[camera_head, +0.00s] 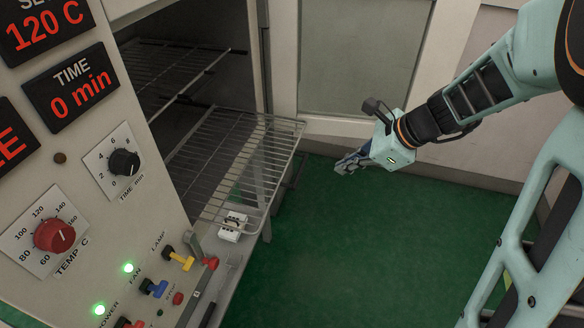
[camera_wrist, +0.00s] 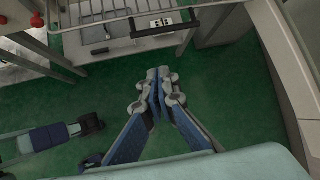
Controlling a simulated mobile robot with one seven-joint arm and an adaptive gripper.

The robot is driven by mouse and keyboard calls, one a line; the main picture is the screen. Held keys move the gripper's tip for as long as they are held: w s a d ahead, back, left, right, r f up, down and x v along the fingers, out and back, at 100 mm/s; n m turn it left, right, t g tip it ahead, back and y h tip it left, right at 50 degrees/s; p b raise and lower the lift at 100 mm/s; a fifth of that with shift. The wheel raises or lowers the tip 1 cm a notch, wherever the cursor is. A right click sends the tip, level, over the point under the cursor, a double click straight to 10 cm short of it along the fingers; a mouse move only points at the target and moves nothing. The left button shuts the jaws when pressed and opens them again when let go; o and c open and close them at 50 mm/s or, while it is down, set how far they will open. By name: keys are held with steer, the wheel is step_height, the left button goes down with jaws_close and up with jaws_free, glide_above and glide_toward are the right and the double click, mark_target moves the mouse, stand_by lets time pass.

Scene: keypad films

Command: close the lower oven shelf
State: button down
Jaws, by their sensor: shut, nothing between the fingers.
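The oven (camera_head: 185,80) stands open at the left in the head view, with a dark interior. Its lower shelf (camera_head: 268,118), a wire rack, sticks out of the opening to the right. The front edge of the lower shelf also shows at the top of the wrist view (camera_wrist: 140,14). The upper shelf (camera_head: 180,58) lies inside the oven. My gripper (camera_head: 340,166) is shut and empty, to the right of the lower shelf's front edge and apart from it. In the wrist view my gripper (camera_wrist: 158,74) has its fingers together over the green floor.
The control panel (camera_head: 95,170) with displays, knobs and coloured switches is at the left. A small white device (camera_head: 233,226) sits below the lower shelf. A pale wall with a panel (camera_head: 362,60) stands behind. The green floor (camera_head: 350,255) around my gripper is clear.

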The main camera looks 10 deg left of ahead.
mark_target(192, 180)
steer(key=s+a+g+y, duration=0.2)
steer(key=s, duration=0.5)
steer(key=a+r+x, duration=0.1)
steer(key=a+x, duration=0.1)
steer(key=x, duration=1.1)
steer(key=shift+r+m+b, duration=0.35)
steer(key=shift+m+b, duration=0.05)
steer(key=shift+a, duration=0.1)
steer(key=a+p, duration=0.1)
steer(key=a, duration=0.6)
steer(key=w+a+p, duration=0.1)
steer(key=a, duration=0.7)
steer(key=w+a+p, duration=0.1)
steer(key=a, duration=0.7)
steer(key=shift+a+r, duration=0.1)
steer(key=shift+a, duration=0.4)
steer(key=shift+d, duration=0.15)
